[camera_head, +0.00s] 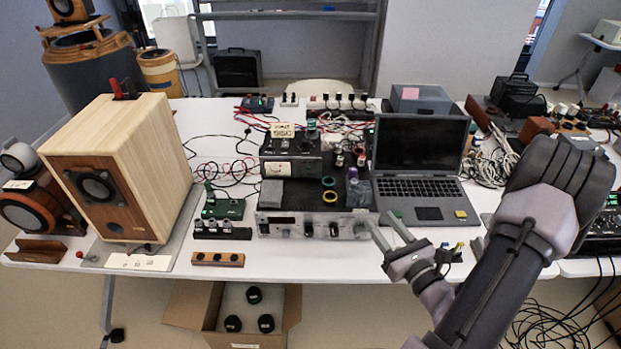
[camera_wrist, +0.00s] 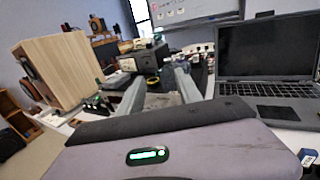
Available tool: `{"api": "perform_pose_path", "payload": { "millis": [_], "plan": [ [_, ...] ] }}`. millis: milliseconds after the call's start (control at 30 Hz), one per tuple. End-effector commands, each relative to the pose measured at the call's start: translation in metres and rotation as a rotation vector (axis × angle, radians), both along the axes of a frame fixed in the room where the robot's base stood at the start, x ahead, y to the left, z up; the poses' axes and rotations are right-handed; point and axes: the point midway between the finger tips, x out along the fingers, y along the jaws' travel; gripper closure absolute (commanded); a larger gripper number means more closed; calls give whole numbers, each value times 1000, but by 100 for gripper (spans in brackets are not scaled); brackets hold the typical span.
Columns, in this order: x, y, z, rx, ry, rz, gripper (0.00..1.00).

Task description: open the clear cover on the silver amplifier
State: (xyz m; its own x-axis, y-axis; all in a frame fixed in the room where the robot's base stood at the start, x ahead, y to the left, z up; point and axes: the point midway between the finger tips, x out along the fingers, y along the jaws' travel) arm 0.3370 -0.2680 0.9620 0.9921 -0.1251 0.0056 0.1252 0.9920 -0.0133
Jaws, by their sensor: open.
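The silver amplifier (camera_head: 268,229) sits at the table's front edge, left of the laptop, with knobs along its front. A hazy, see-through strip, apparently the clear cover (camera_head: 325,219), lies over part of that front; its edges are hard to make out, and it looks closed. My gripper (camera_head: 381,217) is open and empty, just right of the amplifier's right front corner. In the wrist view, my two fingers (camera_wrist: 158,75) stand apart, pointing toward the equipment. The amplifier's front cannot be made out clearly there.
An open laptop (camera_head: 420,160) stands close behind my fingers. A black unit (camera_head: 290,157) and tape rolls sit on or behind the amplifier. A wooden speaker (camera_head: 150,150) stands left. Small connector blocks (camera_head: 222,232) lie between. Cables spread behind.

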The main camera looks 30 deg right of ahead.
Motion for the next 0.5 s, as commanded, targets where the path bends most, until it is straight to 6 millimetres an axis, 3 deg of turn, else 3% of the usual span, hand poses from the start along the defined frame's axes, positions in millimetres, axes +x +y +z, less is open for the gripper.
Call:
{"api": "perform_pose_path", "payload": {
  "millis": [67,167,500],
  "plan": [
    [0,-9,-7,10,3,-37,58],
    [19,-11,-6,7,3,-33,58],
    [114,-24,-5,6,0,-29,58]
  ]
}}
